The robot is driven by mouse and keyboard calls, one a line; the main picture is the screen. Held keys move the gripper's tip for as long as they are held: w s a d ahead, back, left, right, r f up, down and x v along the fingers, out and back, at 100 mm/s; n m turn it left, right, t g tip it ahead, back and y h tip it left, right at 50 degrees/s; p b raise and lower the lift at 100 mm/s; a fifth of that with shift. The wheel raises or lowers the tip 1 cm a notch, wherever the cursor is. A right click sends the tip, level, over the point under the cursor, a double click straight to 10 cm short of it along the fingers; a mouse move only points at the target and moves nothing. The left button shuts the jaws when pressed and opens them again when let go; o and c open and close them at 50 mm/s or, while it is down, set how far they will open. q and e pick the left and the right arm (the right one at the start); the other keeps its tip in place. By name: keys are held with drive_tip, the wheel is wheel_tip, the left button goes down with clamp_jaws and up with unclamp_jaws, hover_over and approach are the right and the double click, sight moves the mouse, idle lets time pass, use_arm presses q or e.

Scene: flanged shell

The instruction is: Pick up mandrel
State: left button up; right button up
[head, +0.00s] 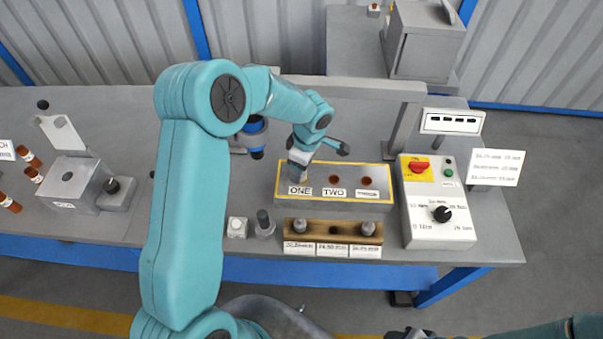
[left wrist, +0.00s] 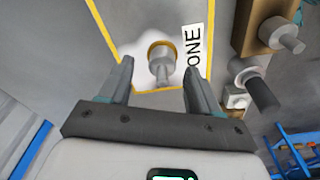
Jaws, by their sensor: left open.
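In the left wrist view a grey stepped cylinder, which looks like a mandrel (left wrist: 160,66), stands in a gold ring beside the label ONE. My left gripper (left wrist: 158,80) is open around its near part, one finger on each side, with gaps visible. My right gripper (head: 406,333) is barely visible at the bottom edge.
Reddish-brown holes sit at TWO (head: 334,179) and the third position (head: 366,181). A control box (head: 436,215) with a dial stands at right. A dark-topped grey tool (head: 264,222) and a small white block (head: 237,228) stand left of the rack. A grey press-like block (head: 72,185) is far left.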

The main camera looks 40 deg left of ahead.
use_arm(q)
drive_tip(key=shift+s+f, duration=0.15)
drive_tip(key=shift+f, duration=0.45)
drive_tip(key=c, duration=0.9)
clamp_jaws()
